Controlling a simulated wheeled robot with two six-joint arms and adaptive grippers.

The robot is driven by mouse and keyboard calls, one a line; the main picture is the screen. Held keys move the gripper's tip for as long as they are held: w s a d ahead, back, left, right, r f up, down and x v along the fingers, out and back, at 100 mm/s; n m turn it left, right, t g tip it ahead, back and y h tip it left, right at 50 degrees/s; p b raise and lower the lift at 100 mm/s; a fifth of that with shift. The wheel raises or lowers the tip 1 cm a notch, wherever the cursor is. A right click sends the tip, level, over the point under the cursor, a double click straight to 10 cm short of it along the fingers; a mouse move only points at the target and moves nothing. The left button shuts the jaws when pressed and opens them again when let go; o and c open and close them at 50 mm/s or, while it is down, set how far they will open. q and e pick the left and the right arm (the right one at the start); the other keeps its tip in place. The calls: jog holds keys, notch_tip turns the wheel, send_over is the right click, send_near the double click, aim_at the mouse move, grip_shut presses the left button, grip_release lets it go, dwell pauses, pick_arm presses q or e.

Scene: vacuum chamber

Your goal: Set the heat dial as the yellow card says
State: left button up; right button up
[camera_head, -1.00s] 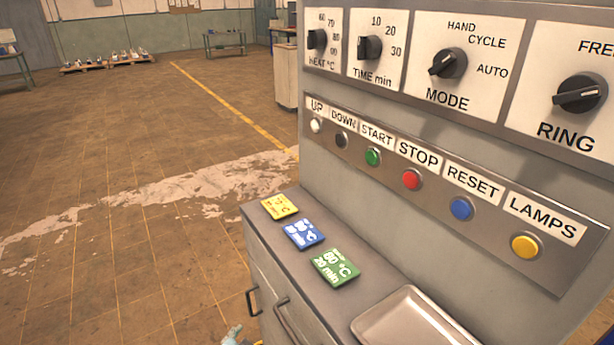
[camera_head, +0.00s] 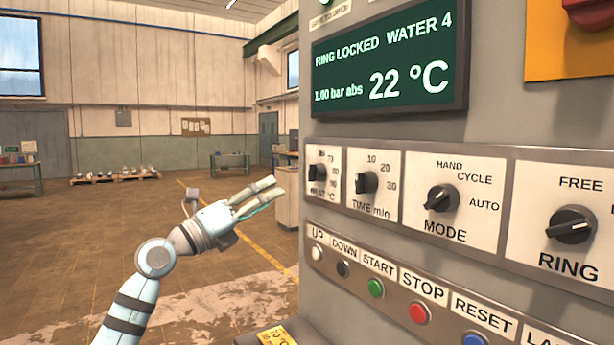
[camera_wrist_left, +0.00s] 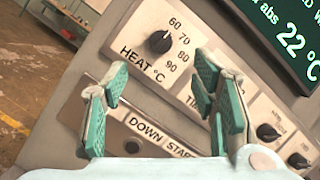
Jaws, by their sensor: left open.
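The heat dial (camera_head: 313,173) is a black knob on a white plate at the left end of the control panel. In the left wrist view the heat dial (camera_wrist_left: 158,42) shows with marks 60, 70, 80 and 90 to its upper and right side; its exact setting is hard to read. The yellow card (camera_head: 276,336) is cut off by the bottom edge of the head view; its figures are not clear. My left gripper (camera_head: 268,188) is open and empty, left of the dial and apart from it. In the wrist view its fingers (camera_wrist_left: 160,78) frame the panel below the dial.
The time dial (camera_head: 367,182), mode dial (camera_head: 441,198) and ring dial (camera_head: 571,225) sit right of the heat dial. A row of buttons, including a green one (camera_head: 376,288), runs below. A green screen (camera_head: 390,60) above reads 22 °C. Open floor lies left.

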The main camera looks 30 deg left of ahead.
aim_at(309, 175)
pick_arm(q)
jog(key=p+x, duration=0.1)
jog(key=x, duration=0.5)
jog(key=p+x, duration=0.1)
jog(key=x, duration=0.5)
jog(key=shift+w+d+f, duration=0.1)
jog(key=shift+w+d, duration=0.25)
jog(key=c, duration=1.2)
